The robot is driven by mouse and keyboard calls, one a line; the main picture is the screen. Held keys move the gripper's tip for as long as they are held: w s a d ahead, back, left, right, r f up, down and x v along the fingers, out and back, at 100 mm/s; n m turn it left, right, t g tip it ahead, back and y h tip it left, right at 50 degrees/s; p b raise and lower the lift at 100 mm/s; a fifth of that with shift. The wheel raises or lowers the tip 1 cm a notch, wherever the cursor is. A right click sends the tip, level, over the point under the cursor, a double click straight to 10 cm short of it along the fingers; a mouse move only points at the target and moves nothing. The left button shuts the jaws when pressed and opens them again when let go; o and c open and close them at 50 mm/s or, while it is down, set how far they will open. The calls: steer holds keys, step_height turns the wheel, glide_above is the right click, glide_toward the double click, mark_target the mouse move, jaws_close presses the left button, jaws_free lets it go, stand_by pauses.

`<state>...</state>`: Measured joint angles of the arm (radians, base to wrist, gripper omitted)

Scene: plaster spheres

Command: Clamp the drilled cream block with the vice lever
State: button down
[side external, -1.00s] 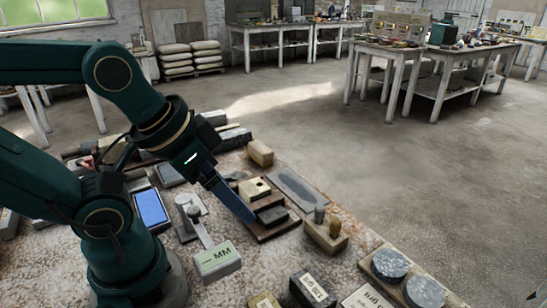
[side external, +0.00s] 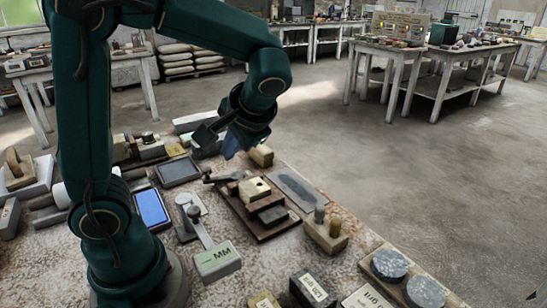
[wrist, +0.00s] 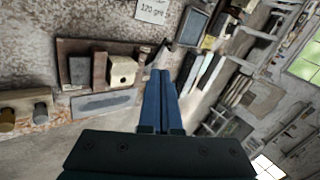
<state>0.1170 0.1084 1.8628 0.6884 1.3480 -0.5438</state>
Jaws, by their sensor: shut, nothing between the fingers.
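A dark grey jaw block (side external: 273,215) is on the board's near side. The dark vice lever (side external: 222,178) is at the board's far left end, beside the cream block. In the wrist view, the cream block (wrist: 123,72) is left of my fingers, and the lever (wrist: 158,52) is close to them. My gripper (side external: 230,152) has its blue fingers together and empty, above and behind the lever. Contact with the lever cannot be seen.
A grey flat slab (side external: 296,187) lies right of the vice. A wooden holder with pegs (side external: 326,232) stands at the near right. A block marked MM (side external: 217,262), a blue-screened device (side external: 152,208) and a dark tablet (side external: 178,171) crowd the left.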

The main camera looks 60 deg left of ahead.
steer(key=shift+w+d+f+m+g+y, duration=0.1)
steer(key=shift+w+f+m+g+y, duration=0.15)
steer(key=shift+f, duration=0.4)
steer(key=shift+w+f+m+g+y, duration=0.15)
steer(key=shift+w+f+m, duration=0.15)
steer(key=shift+f, duration=0.3)
steer(key=shift+f, duration=0.1)
glide_toward(208, 176)
step_height(208, 176, down, 3)
steer(key=shift+d+f, duration=0.15)
steer(key=shift+s+a+f, duration=0.1)
steer(key=shift+s+a, duration=0.05)
steer(key=shift+a, duration=0.95)
steer(key=shift+a+f, duration=0.1)
steer(key=shift+a, duration=0.65)
